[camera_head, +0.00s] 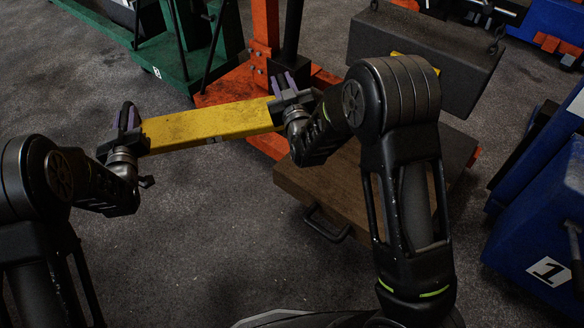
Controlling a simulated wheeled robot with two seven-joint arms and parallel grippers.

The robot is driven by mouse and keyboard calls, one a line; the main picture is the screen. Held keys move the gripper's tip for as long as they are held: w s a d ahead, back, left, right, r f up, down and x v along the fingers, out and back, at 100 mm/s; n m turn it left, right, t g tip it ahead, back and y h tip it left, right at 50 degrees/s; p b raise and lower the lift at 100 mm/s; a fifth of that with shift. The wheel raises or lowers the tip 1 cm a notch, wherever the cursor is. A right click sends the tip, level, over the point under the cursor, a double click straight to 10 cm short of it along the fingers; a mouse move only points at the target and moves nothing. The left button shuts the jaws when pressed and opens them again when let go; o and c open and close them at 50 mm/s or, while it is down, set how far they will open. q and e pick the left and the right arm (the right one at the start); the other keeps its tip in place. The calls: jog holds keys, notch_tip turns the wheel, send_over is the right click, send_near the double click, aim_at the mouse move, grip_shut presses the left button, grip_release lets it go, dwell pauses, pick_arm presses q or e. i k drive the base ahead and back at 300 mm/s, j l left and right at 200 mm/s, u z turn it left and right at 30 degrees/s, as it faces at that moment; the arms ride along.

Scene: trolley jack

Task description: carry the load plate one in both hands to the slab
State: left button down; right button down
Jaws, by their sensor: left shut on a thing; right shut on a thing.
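The yellow load plate (212,124) is a long, scuffed bar held level above the floor in the middle of the head view. My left gripper (130,118) is shut on its left end. My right gripper (284,86) is shut on its right end. The bar's right end lies close to the orange metal frame (266,40) behind it; I cannot tell if they touch. A brown slab with a dark handle (335,187) sits low to the right, below my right forearm and partly hidden by my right arm.
A dark grey block (420,60) hangs at the upper right, with a bit of yellow behind my right elbow. A green stand (175,55) is at the back left. A blue unit marked 1 (545,225) stands at the right. The floor (210,240) in front is clear.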

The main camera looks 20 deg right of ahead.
aim_at(358, 181)
jog(key=i+j+z, duration=0.1)
jog(key=j+z, duration=0.25)
jog(key=i+j+z, duration=0.1)
jog(key=z, duration=0.25)
jog(key=j+z, duration=0.35)
jog(key=k+j+z, duration=0.1)
jog(key=z, duration=0.3)
jog(key=k+j+z, duration=0.1)
jog(key=j+z, duration=0.25)
